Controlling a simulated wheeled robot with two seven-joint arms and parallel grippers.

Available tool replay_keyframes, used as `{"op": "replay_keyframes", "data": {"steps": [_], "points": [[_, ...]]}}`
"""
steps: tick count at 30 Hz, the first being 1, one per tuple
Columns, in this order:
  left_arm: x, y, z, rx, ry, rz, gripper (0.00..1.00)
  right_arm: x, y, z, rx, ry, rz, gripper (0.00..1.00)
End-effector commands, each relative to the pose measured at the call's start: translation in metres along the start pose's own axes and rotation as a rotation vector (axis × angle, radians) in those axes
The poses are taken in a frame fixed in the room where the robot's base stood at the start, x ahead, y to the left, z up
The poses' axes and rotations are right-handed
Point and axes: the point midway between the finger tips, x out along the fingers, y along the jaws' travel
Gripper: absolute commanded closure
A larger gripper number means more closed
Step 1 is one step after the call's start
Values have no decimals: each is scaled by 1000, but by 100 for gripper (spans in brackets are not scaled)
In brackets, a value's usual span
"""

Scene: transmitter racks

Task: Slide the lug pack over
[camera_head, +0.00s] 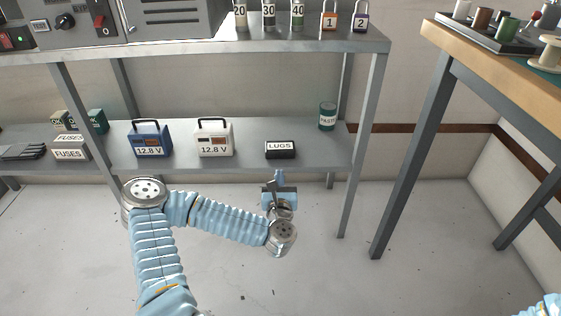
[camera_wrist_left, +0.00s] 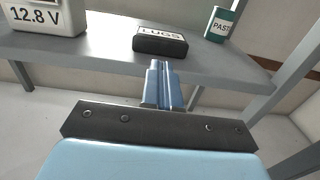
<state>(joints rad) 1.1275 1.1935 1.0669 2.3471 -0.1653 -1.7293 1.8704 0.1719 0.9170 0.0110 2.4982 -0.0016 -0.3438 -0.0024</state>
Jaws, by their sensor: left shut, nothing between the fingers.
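The lug pack (camera_head: 280,150) is a small black box with a white LUGS label on top. It sits near the front edge of the lower grey shelf (camera_head: 318,155). In the left wrist view the lug pack (camera_wrist_left: 159,44) is just beyond the fingertips. My left gripper (camera_head: 279,175) is shut and empty, in front of the shelf edge and just short of the pack. Its blue fingers (camera_wrist_left: 158,66) lie together in the wrist view. A bit of my right arm shows at the lower right of the head view; its gripper is not in view.
Right of the pack stands a green paste tin (camera_head: 327,116), with free shelf between. To the left stand a white 12.8 V battery (camera_head: 214,137), a blue one (camera_head: 151,139) and fuse boxes (camera_head: 71,148). A shelf leg (camera_head: 360,150) is at the right. The upper shelf (camera_head: 300,47) overhangs.

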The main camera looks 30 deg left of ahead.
Motion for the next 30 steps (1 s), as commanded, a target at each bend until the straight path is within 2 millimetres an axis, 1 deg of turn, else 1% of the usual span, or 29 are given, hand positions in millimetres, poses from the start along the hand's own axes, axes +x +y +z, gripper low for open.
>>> {"op": "replay_keyframes", "data": {"steps": [1, 6, 9, 12, 18, 27, 29, 30], "points": [[11, 0, 0, 2, -3, 3, 100, 2, 0, 0, 0, 0, 0, 100], [46, 0, -1, 2, -1, 2, 100, 4, 1, 0, 0, -1, -1, 100], [62, 0, -1, 2, -1, 0, 100, 6, 2, 0, 0, -1, -1, 100], [73, -1, -1, 2, -1, -1, 100, 7, 2, 0, 0, -2, -2, 100], [82, -1, 0, 2, 0, -2, 100, 7, 2, 0, 0, -1, -2, 100], [83, -1, 0, 2, 0, -2, 100, 7, 2, 0, 0, -1, -2, 100], [88, -1, -1, 3, 0, -2, 100, 9, 3, 0, 0, -1, -2, 100], [94, -1, -2, 3, -1, -1, 100, 11, 3, 0, 0, -1, -2, 100]]}}
